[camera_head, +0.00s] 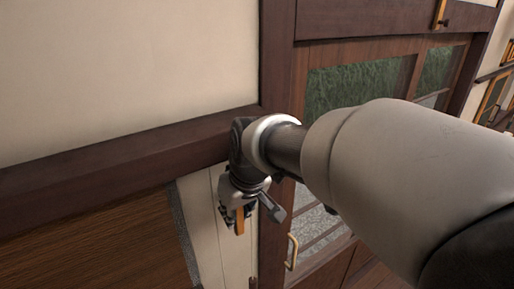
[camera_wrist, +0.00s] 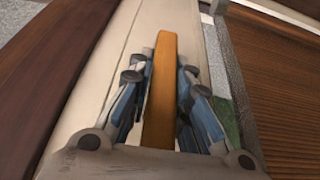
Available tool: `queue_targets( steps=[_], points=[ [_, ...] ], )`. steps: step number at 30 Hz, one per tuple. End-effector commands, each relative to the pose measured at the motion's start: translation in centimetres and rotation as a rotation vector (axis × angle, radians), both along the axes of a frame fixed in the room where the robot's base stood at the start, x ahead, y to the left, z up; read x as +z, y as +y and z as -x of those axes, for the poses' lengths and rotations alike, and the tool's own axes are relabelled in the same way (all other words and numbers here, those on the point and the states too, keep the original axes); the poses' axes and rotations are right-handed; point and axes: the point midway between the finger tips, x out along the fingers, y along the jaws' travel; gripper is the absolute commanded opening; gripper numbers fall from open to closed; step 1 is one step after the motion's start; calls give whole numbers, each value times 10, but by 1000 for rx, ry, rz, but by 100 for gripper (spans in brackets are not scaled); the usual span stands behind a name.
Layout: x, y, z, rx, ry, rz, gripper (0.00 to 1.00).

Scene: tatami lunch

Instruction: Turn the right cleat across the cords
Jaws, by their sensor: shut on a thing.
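An orange wooden bar, which looks like the cleat, (camera_wrist: 160,95) runs lengthwise between the fingers of my gripper (camera_wrist: 164,62) in the wrist view. My gripper is shut on it, with blue-grey finger pads close on both sides. In the head view my gripper (camera_head: 239,207) is beside the dark post, and a small orange part of the bar (camera_head: 240,221) shows between the fingers. The bar's mount is hidden. I cannot make out cords; thin lines run along the pale panel (camera_wrist: 100,72) behind it.
A dark wooden post (camera_head: 277,70) and a dark rail (camera_head: 100,160) stand close to my gripper. A glazed door with a light handle (camera_head: 292,251) is to the right. Another orange fitting (camera_head: 440,12) is on the upper frame. Brown boards (camera_head: 95,235) lie at lower left.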

Motion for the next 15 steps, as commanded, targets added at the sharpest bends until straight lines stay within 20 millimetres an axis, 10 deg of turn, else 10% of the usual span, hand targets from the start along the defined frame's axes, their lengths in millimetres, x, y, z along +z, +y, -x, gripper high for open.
queue_targets(
  steps=[15],
  points=[
    [0, 0, 0, -1, 14, -20, 0]
  ],
)
